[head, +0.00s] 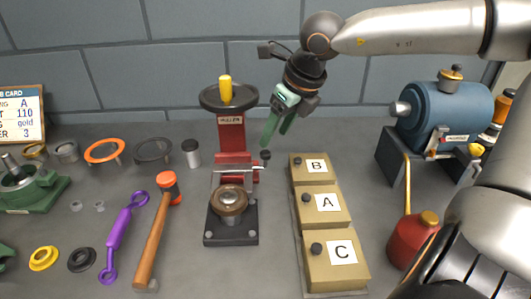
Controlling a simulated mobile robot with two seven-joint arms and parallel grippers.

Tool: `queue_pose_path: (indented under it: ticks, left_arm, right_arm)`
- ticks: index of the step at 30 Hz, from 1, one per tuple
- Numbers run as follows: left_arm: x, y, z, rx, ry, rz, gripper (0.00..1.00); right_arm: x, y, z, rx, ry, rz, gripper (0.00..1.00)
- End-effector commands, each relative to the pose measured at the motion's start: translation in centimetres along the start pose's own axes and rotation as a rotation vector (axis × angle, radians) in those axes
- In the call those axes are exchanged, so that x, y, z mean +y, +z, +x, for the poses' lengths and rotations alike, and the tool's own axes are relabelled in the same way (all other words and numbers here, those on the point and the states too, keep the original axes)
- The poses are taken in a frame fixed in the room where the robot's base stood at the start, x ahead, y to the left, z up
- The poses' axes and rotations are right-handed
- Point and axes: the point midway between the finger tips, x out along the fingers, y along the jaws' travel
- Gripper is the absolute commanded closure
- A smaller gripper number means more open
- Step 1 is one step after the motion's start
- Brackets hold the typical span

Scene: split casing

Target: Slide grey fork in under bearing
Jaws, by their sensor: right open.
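A thin grey piece (235,170) with prongs, which looks like the grey fork, lies crosswise at the red puller (231,135). A dark knob (265,155) stands at its right end. The round bearing (229,199) sits on the puller's dark base plate, in front of and below this grey piece. My right gripper (273,139) is open and points down, its green fingertips close to the knob. I cannot tell whether they touch it. The left gripper is not in view.
Tan boxes marked B, A (332,222) and C stand right of the puller. A hammer (153,235) and purple wrench (119,235) lie to the left. Orange and dark open rings (152,150) lie behind them. A blue motor (445,112) and red can (410,243) are at right.

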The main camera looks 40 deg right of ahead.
Motion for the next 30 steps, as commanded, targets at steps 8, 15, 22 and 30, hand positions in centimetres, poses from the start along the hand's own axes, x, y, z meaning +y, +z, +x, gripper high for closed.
queue_pose_path:
  ticks: [8, 15, 22, 30]
  left_arm:
    - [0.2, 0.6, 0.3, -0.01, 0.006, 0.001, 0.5]
    - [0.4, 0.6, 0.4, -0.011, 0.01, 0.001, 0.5]
    - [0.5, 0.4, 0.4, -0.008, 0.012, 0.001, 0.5]
    - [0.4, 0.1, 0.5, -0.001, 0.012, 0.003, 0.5]
  right_arm:
    - [0.0, -0.1, 5.2, 0.003, 0.0, 0.0, 0.38]
    - [0.0, 0.0, 7.7, 0.0, 0.001, 0.001, 0.38]
    - [0.0, 0.1, 8.3, -0.003, 0.001, 0.0, 0.38]
    - [0.0, 0.1, 8.3, -0.002, 0.001, 0.0, 0.46]
